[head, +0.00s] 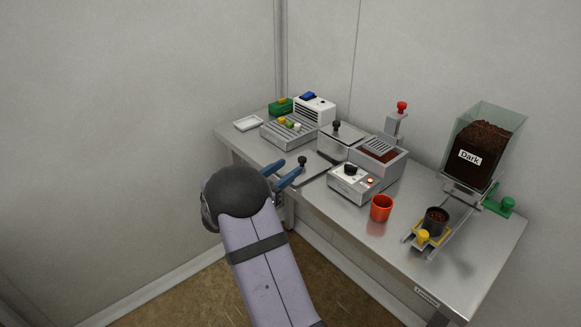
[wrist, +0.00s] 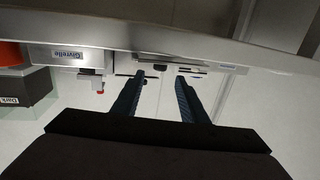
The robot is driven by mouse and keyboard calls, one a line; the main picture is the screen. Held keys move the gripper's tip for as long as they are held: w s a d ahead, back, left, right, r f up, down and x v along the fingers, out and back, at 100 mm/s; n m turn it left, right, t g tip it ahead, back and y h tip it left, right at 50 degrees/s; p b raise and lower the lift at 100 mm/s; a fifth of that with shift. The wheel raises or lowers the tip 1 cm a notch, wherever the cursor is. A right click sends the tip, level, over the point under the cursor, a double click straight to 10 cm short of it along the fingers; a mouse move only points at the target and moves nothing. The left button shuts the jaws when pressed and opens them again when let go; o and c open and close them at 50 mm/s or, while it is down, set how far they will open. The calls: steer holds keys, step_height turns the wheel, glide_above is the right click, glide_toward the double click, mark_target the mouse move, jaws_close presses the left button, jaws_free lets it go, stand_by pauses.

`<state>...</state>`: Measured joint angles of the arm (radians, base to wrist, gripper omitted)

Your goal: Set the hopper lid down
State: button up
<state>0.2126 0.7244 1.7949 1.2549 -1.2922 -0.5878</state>
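A flat metal lid with a black knob (head: 302,160) lies on the bench near its front edge, left of the control box. I take this plate (head: 316,168) to be the hopper lid. My gripper (head: 286,167) is open, with its two blue fingers apart and just in front of the knob. In the wrist view the gripper (wrist: 161,74) shows an empty gap between the fingertips. The clear hopper (head: 486,140) marked "Dark" stands at the right, with its top uncovered and dark pieces inside.
A control box (head: 352,185) and a red cup (head: 381,208) stand right of the lid. Behind are a lidded metal box (head: 340,146) and a ribbed grey tray (head: 288,133). A dark cup (head: 436,220) sits below the hopper. Bare bench (head: 375,243) lies in front right.

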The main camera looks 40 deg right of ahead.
steer(key=shift+w+a+t, duration=0.3)
steer(key=shift+w, duration=0.1)
steer(key=w+a+f+n+t+y, duration=0.1)
steer(key=w+a+n+t+y, duration=0.5)
steer(key=a, duration=0.3)
steer(key=s+a+f+n+y, duration=0.1)
steer(key=a+f+n+y, duration=0.1)
steer(key=a+y, duration=0.35)
steer(key=s+a+f+n+y, duration=0.1)
steer(key=a+f+n+y, duration=0.1)
steer(key=a, duration=0.7)
steer(key=s+a+f+n+g+y, duration=0.45)
steer(key=s+a, duration=0.55)
steer(key=s, duration=0.3)
steer(key=s+f+n+g+h, duration=0.1)
steer(key=s+g, duration=0.4)
steer(key=s, duration=1.1)
steer(key=shift+s+d+f+g, duration=0.25)
steer(key=shift+s+f+g, duration=0.15)
steer(key=shift+f, duration=0.3)
steer(key=shift+r, duration=0.15)
